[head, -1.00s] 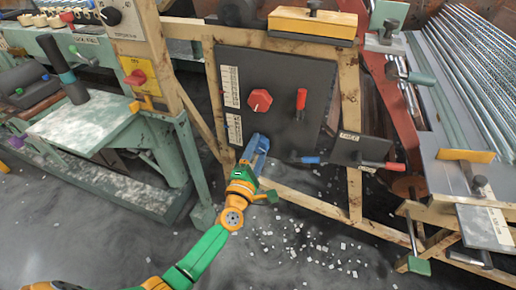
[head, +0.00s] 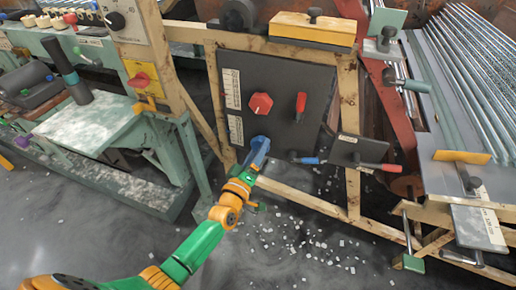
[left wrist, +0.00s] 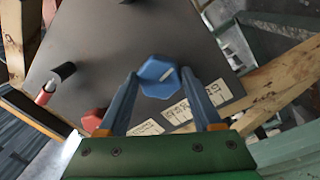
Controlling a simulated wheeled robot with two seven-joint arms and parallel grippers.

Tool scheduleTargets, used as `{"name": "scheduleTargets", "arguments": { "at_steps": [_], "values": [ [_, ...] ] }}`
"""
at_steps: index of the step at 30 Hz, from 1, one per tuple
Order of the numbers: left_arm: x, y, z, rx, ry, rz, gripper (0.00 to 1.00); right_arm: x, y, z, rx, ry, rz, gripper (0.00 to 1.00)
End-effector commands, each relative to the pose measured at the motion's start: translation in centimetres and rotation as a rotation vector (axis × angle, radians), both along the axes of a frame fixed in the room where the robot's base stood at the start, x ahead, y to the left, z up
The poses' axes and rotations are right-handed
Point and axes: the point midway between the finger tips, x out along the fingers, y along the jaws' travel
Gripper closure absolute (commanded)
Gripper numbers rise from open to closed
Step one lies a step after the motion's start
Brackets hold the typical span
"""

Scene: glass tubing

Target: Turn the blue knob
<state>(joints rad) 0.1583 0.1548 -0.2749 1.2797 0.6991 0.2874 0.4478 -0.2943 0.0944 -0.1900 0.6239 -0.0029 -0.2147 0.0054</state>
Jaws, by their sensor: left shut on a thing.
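My left gripper (head: 257,152) is at the panel's lower left in the head view. In the left wrist view, the left gripper's two blue fingers (left wrist: 160,88) stand on either side of the knob, shut on it. In the head view the fingers and the knob overlap, so the knob's angle is hard to read there. My right gripper is not in view.
A red knob (head: 261,104) and a red-handled lever (head: 300,105) are higher on the panel. A blue-ended handle (head: 304,159) is close to the right of my gripper. A wooden frame (head: 352,190) surrounds the panel. White chips litter the floor below.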

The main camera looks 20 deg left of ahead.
Motion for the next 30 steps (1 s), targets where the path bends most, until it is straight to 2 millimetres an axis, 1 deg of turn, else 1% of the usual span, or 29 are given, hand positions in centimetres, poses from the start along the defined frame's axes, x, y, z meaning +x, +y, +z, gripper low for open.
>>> {"name": "scheduleTargets", "arguments": {
  "at_steps": [6, 15, 21, 30],
  "values": [
    [0.0, 0.0, 0.0, 0.192, -0.002, -0.002, 0.89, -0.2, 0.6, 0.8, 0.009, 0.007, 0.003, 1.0],
    [0.0, 0.1, -0.1, 0.391, -0.008, -0.002, 0.89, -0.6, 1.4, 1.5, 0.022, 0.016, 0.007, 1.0],
    [-0.1, 0.1, -0.1, 0.468, -0.011, -0.002, 0.89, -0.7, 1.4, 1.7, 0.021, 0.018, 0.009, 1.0],
    [-0.1, 0.1, -0.2, 0.512, -0.012, -0.002, 0.89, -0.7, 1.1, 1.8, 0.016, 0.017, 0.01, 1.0]
  ]
}}
